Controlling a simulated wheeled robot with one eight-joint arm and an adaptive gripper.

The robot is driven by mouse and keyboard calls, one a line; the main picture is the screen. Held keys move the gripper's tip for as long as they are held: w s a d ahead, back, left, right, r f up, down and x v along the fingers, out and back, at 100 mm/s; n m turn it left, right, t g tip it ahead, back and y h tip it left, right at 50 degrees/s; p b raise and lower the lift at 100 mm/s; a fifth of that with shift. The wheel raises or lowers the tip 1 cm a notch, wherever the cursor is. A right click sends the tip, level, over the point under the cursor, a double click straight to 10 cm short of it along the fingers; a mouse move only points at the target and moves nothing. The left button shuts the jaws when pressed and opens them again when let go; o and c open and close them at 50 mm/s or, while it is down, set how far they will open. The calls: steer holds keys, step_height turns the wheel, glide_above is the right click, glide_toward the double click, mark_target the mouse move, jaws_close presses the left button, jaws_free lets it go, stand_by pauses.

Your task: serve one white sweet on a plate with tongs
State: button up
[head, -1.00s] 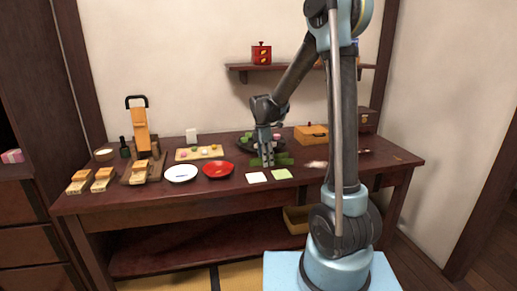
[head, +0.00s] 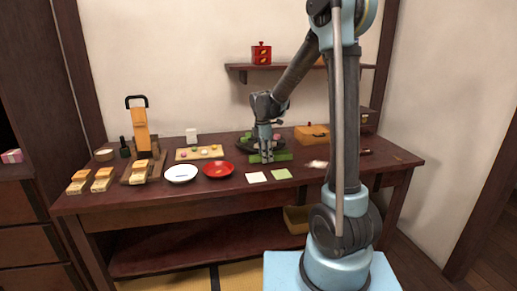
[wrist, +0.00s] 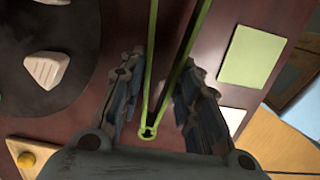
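Green tongs (wrist: 151,85) lie on the table between the fingers of my gripper (wrist: 163,98), their joined end near the palm in the wrist view. Both fingers stand apart from the tongs, with a gap on each side. In the head view my gripper (head: 266,160) is low over the green tongs (head: 284,157). A pale, whitish wedge-shaped sweet (wrist: 46,69) sits on a dark round tray (wrist: 75,20); in the head view my gripper partly hides this tray. A white plate (head: 181,174) and a red plate (head: 218,170) stand left of my gripper.
A wooden board with small coloured sweets (head: 200,153) lies behind the plates. A white square (head: 256,177) and a green square (head: 281,174) lie at the front. Wooden stands (head: 141,170) are at left, a wooden box (head: 311,134) at back right.

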step_height(320, 180, up, 10)
steer(key=shift+r, duration=0.15)
stand_by(0.5)
